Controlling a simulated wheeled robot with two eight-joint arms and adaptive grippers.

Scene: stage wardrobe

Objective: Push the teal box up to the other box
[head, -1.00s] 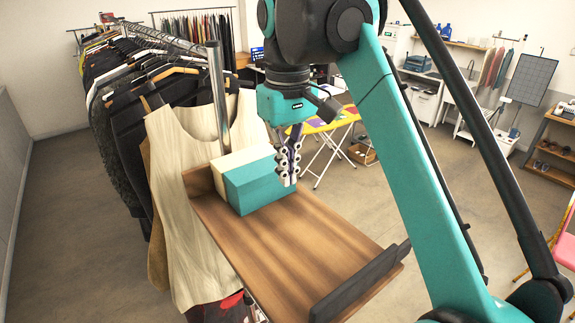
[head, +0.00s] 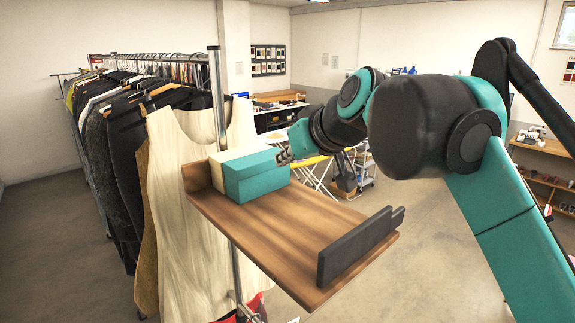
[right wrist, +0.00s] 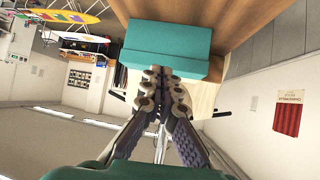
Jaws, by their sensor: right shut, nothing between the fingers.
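The teal box (head: 256,180) sits on a brown wooden shelf (head: 290,225), toward its far left end. A cream box (head: 222,165) stands just to its left, against the shelf's raised end; no gap shows between the boxes from here. My right gripper (head: 286,157) is at the teal box's back right corner, partly hidden by the box and wrist. In the right wrist view, the shut, empty fingers (right wrist: 163,88) lie at the edge of the teal box (right wrist: 165,45); whether they touch it is unclear. My left gripper is out of view.
A dark bar (head: 355,247) stands along the shelf's right end. A rack of hanging clothes (head: 125,110) and a cream top (head: 180,215) are close on the left. The shelf is bare between the teal box and the bar.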

